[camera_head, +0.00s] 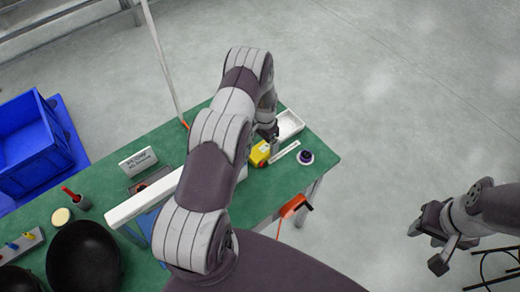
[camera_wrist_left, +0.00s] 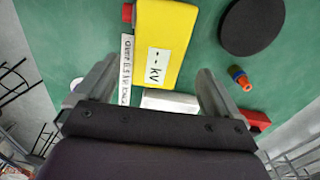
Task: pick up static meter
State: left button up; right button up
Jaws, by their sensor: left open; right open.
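The static meter (camera_head: 259,154) is a yellow block lying on the green table near its right end. My left gripper (camera_head: 268,132) is beside the meter in the head view. In the wrist view my left gripper's open fingers (camera_wrist_left: 157,72) straddle the meter's near end, with nothing held; I cannot tell its exact height. My right gripper (camera_head: 425,247) is open and empty, off the table at the right.
A printed label strip (camera_wrist_left: 126,70) lies left of the meter. A black disc (camera_wrist_left: 254,25), a small orange-and-blue item (camera_wrist_left: 239,77) and a red item (camera_wrist_left: 256,120) are to its right. A white tray (camera_head: 290,121) stands nearby. A blue bin (camera_head: 33,148) is far left.

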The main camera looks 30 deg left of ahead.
aim_at(266, 147)
pick_arm(q)
jog(key=f, duration=0.3)
jog(key=shift+w+d+f+p, duration=0.25)
jog(key=shift+d+f+p, duration=0.05)
jog(key=shift+d+p, duration=0.1)
jog(key=shift+s+a, duration=0.15)
jog(key=shift+a, duration=0.05)
jog(key=c, duration=0.9)
jog(key=shift+d, duration=0.1)
jog(key=c, duration=0.3)
pick_arm(e)
jog(key=shift+w+d+r, duration=0.35)
jog(key=shift+w+r, duration=0.05)
jog(key=shift+r, duration=0.2)
